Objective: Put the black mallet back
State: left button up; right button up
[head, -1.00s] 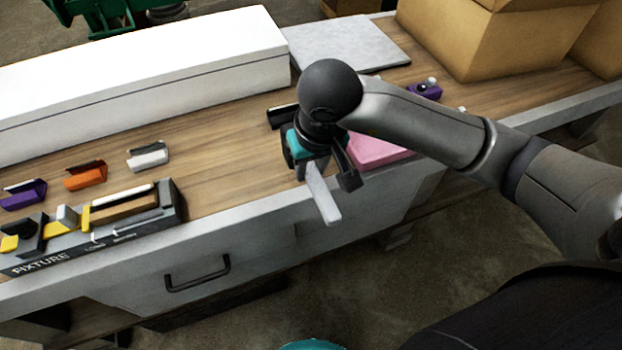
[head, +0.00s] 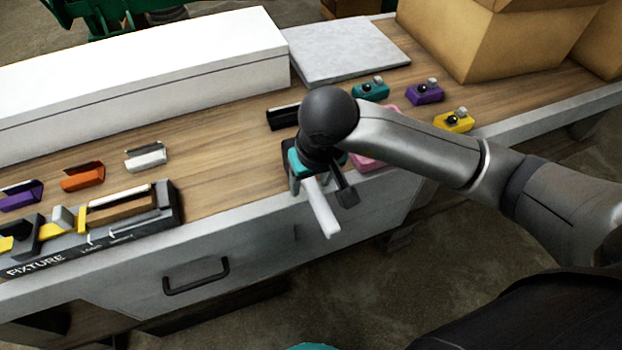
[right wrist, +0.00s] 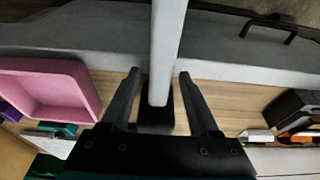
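My right gripper (head: 321,190) is over the table's front edge at the middle of the head view. Its fingers stand on either side of the pale handle (head: 324,212) of a mallet. The handle sticks out past the table's front edge. In the right wrist view the handle (right wrist: 167,45) passes between the fingertips (right wrist: 159,73) and ends in a black block (right wrist: 156,120), the mallet's head. The handle has moved along with the gripper, so I take it as held; a narrow gap shows beside one finger. My left gripper is not in view.
A grey fixture (head: 172,207) holds a yellow item at left. Purple, orange (head: 83,178), white (head: 146,157) and black (head: 283,117) holders stand on the wood. A pink tray (right wrist: 50,90) is beside the gripper. Teal, purple and yellow (head: 455,121) blocks are at right. Boxes stand behind.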

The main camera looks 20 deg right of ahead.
aim_at(317, 196)
jog(key=shift+r+p, duration=0.2)
jog(key=shift+p, duration=0.1)
jog(key=p+v, duration=0.2)
jog(key=v, duration=1)
jog(key=shift+f, duration=0.1)
